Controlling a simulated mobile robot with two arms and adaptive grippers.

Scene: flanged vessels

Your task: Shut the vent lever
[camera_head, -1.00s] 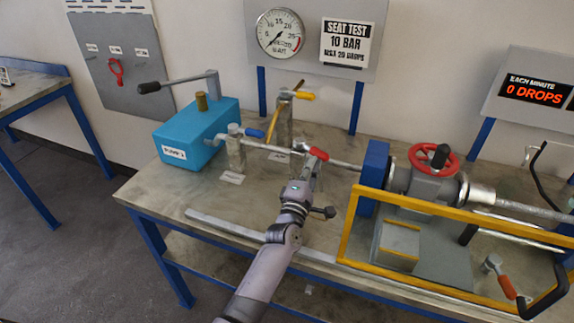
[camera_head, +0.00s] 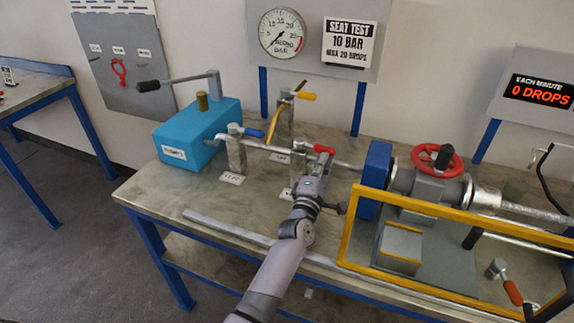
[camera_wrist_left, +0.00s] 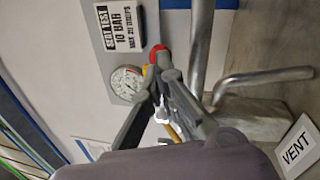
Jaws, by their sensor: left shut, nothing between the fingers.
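The vent lever has a red handle (camera_head: 324,149) on the pipe line at the middle of the bench. It lies roughly along the pipe, and its red end also shows in the left wrist view (camera_wrist_left: 158,53). My left gripper (camera_head: 320,163) is shut and empty, just below and against or very close to the handle in the head view; contact cannot be told. In the wrist view the fingertips (camera_wrist_left: 168,75) come together close to the red end. The VENT label (camera_wrist_left: 298,147) is at the right of the wrist view. My arm hides the vent valve's lower part. My right gripper is not seen.
A blue-handled lever (camera_head: 253,133) and a yellow-handled lever (camera_head: 305,96) stand left of and behind the gripper. The blue pump (camera_head: 197,135) is further left. A yellow guard frame (camera_head: 350,225) and a red handwheel (camera_head: 437,161) are to the right.

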